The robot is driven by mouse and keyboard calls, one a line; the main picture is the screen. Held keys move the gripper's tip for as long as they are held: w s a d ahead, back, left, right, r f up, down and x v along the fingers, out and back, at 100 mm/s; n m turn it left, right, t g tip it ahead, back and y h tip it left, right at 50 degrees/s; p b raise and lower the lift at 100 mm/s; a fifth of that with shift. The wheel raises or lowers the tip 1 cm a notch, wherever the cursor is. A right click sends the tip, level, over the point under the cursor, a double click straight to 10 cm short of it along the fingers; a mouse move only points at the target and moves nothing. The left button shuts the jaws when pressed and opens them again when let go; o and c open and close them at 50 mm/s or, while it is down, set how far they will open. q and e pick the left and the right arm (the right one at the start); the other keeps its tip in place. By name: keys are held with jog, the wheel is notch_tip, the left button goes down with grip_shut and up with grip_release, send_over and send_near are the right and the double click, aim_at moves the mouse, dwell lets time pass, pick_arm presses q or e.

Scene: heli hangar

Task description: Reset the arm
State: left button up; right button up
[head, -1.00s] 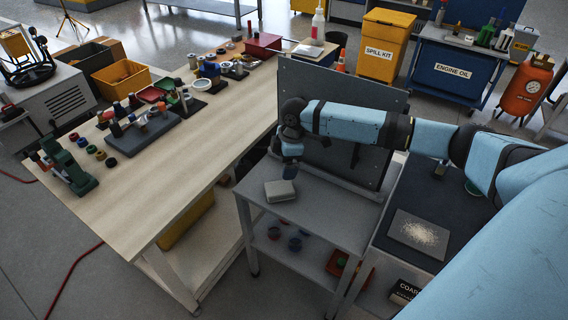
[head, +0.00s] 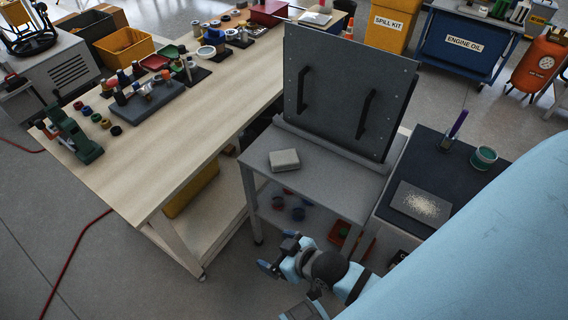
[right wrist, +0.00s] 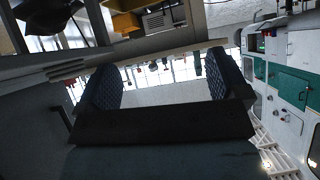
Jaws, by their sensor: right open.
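My right arm comes in from the lower right in the head view and is folded low in front of the grey cart (head: 335,185). My right gripper (head: 276,254) is in front of the cart's lower part, apart from it, and points left. The right wrist view shows its two dark ridged fingers (right wrist: 162,85) spread wide with nothing between them. My left gripper does not show.
A pale block (head: 284,160) lies on the cart top, before an upright dark panel (head: 345,95) with two handles. A long wooden bench (head: 150,180) stands left. A dark bench on the right holds a speckled plate (head: 420,204). A red hose (head: 75,255) crosses the floor.

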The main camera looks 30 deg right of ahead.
jog(key=shift+s+d+m+t+h, duration=0.3)
jog(key=shift+s+d+h, duration=0.15)
jog(key=shift+s, duration=0.2)
jog(key=shift+r, duration=0.1)
pick_arm(q)
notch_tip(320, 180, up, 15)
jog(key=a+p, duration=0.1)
jog(key=p, duration=1.7)
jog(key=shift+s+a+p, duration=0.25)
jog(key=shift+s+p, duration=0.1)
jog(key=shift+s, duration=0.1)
pick_arm(e)
notch_tip(320, 180, up, 15)
jog(key=d, duration=0.1)
jog(key=shift+s, duration=0.45)
jog(key=shift+d, duration=0.1)
